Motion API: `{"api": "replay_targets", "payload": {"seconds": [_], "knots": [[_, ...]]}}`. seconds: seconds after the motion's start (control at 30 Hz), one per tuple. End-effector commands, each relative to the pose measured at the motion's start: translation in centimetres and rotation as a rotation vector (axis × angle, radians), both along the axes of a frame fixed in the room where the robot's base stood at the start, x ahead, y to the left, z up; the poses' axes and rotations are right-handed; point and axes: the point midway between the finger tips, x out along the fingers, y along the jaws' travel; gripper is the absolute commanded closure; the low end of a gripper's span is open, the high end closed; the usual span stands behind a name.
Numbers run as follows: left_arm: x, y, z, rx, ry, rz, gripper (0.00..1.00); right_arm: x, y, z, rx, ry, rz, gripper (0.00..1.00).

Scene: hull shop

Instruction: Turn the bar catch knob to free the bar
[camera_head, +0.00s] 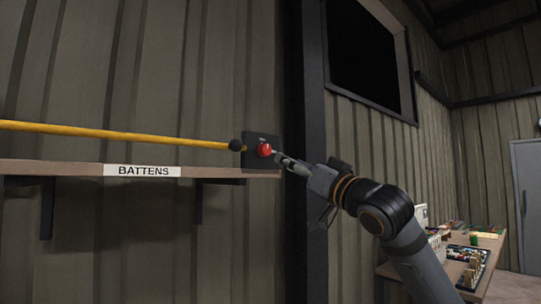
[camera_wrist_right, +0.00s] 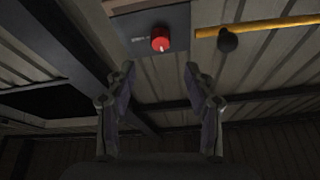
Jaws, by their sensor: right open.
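The bar catch knob (camera_head: 264,149) is red and round, on a dark plate (camera_head: 251,143) on the wall at the right end of the shelf. It also shows in the right wrist view (camera_wrist_right: 160,44), with a white mark on its lower edge. The yellow bar (camera_head: 120,133) runs from the left edge to a black ball (camera_head: 236,145) beside the plate. My right gripper (camera_head: 279,156) is just right of the knob. In the right wrist view its fingers (camera_wrist_right: 159,82) are apart and empty, with the knob beyond their tips. My left gripper is not in view.
A wooden shelf (camera_head: 60,168) labelled BATTENS (camera_head: 142,171) lies below the bar. A dark post (camera_head: 305,120) stands right of the plate. A workbench (camera_head: 487,262) with several small items is at the lower right, near a grey door (camera_head: 527,195).

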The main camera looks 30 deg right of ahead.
Motion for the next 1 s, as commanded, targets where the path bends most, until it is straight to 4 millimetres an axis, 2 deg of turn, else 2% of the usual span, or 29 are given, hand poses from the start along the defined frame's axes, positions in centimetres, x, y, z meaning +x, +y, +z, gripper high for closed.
{"api": "replay_targets", "payload": {"seconds": [0.03, 0.2, 0.4, 0.6, 0.87, 1.0], "knots": [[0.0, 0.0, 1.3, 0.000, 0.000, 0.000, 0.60, 0.6, 0.0, 0.9, 0.003, 0.002, 0.003, 0.47], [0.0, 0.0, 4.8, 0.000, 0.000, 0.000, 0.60, 3.9, 0.2, 2.6, 0.007, 0.004, 0.005, 0.47], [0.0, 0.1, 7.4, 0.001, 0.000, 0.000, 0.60, 7.5, 0.4, 3.7, 0.004, 0.003, 0.002, 0.47], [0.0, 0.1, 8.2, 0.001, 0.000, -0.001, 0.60, 9.2, 0.4, 3.8, 0.000, 0.002, -0.001, 0.47], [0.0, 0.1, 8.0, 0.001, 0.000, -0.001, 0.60, 9.3, 0.4, 3.7, -0.002, 0.002, -0.003, 0.47], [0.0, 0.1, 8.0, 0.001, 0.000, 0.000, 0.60, 9.3, 0.4, 3.7, -0.002, 0.002, -0.003, 0.66]]}}
